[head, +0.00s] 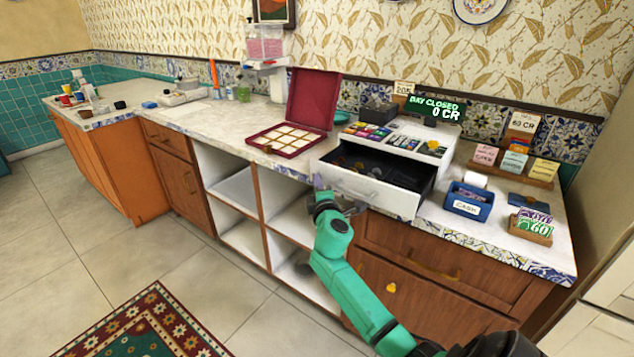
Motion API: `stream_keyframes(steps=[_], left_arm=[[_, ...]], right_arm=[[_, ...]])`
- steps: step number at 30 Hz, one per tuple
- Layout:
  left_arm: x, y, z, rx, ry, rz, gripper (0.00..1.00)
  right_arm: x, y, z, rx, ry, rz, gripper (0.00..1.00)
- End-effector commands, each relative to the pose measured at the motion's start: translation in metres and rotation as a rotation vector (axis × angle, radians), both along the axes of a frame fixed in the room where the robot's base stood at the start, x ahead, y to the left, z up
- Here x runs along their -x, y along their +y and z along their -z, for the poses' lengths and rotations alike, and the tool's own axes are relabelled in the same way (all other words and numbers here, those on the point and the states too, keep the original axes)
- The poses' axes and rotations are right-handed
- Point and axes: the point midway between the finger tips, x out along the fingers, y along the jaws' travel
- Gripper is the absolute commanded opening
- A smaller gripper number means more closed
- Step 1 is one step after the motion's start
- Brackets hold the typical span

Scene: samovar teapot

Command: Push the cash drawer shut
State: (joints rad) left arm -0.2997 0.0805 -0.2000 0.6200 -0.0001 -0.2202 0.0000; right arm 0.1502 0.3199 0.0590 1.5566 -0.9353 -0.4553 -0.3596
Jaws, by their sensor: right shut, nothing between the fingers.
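The cash drawer (362,190) is white-fronted and stands open, sticking out past the counter's front edge toward me. Its dark inside shows, with a few coins at the left. It belongs to the white cash register (417,137) with coloured keys and a green "DAY CLOSED 0 CR" display. My right gripper (322,186) is at the left end of the drawer front, close to it. It is shut and holds nothing. Whether it touches the drawer I cannot tell. My green right arm reaches up from the bottom right. My left gripper is out of view.
An open red box (289,137) with compartments stands left of the register. A blue "CASH" box (468,201) and a card holder (531,228) stand right of it. Open shelves (240,190) lie below the counter. The tiled floor at left is clear except for a rug (145,325).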

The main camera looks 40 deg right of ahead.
Motion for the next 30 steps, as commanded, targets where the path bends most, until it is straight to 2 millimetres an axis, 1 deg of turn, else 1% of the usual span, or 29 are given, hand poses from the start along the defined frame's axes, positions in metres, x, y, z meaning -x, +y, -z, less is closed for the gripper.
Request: stream_keyframes(steps=[7, 9, 11, 18, 21, 24, 30], left_arm=[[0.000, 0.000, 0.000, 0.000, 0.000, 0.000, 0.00], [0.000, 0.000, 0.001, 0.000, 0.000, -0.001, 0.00], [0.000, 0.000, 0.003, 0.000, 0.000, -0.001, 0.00], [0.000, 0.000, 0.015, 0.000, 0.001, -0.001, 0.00], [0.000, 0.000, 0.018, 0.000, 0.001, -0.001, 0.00], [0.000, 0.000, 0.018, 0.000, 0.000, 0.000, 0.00], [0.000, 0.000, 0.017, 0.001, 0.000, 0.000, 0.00]], right_arm=[[0.000, -0.001, 0.000, 0.000, 0.001, 0.002, 0.00], [-0.001, -0.004, 0.001, 0.000, 0.001, 0.002, 0.00], [-0.003, -0.011, 0.001, 0.001, 0.000, 0.003, 0.00], [-0.019, -0.062, 0.002, 0.003, -0.001, 0.004, 0.00], [-0.023, -0.076, 0.001, 0.001, 0.000, 0.004, 0.00], [-0.024, -0.082, 0.000, 0.000, -0.001, 0.003, 0.00], [-0.024, -0.082, 0.000, 0.000, 0.000, 0.003, 0.00]])
